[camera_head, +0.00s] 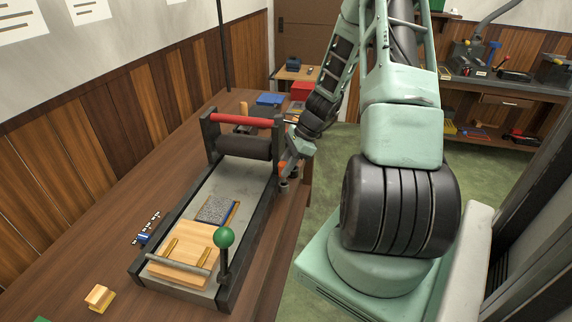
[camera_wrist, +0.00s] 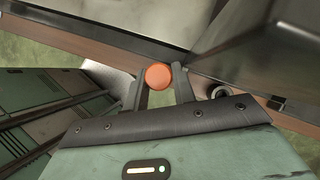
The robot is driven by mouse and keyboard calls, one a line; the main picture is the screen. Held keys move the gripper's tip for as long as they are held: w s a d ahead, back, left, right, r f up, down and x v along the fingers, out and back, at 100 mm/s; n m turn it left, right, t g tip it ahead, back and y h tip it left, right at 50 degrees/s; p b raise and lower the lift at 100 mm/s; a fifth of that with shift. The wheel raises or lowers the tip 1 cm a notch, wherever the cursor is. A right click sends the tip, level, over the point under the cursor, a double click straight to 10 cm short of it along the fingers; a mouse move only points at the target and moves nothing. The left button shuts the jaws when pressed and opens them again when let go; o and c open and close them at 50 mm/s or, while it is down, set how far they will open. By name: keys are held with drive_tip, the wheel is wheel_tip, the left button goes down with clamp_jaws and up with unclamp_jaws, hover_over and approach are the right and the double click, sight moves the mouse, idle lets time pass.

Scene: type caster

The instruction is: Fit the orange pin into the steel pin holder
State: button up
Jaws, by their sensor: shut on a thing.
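The orange pin (camera_wrist: 158,76) is between the two fingers of my gripper (camera_wrist: 158,90) in the wrist view, its round end facing the camera. My gripper is shut on it. In the head view the orange pin (camera_head: 283,168) shows small beside the right side of the press, with my gripper (camera_head: 285,165) around it at the table's right edge. A small grey ring with a dark opening, seemingly the steel pin holder (camera_wrist: 218,91), is right of the right finger in the wrist view, apart from the pin. The pin's lower end is hidden.
The press (camera_head: 262,215), with a black roller and green-knobbed lever, stands close left of my gripper. The wooden table (camera_head: 100,228) carries type pieces and a small wooden block (camera_head: 99,298). Green floor is open beyond the table's right edge.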

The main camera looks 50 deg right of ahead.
drive_tip(key=shift+f+b, duration=0.5)
drive_tip(key=shift+f, duration=0.25)
drive_tip(key=o, duration=1.1)
drive_tip(key=shift+d, duration=0.1)
drive_tip(key=shift+d+r, duration=0.3)
drive_tip(key=shift+r, duration=0.2)
drive_tip(key=v, duration=0.5)
drive_tip(key=b+v, duration=0.1)
drive_tip(key=v, duration=1)
drive_tip(key=shift+s+a+r+b, duration=0.1)
drive_tip(key=shift+s+a+b, duration=0.2)
drive_tip(key=shift+s+b, duration=0.1)
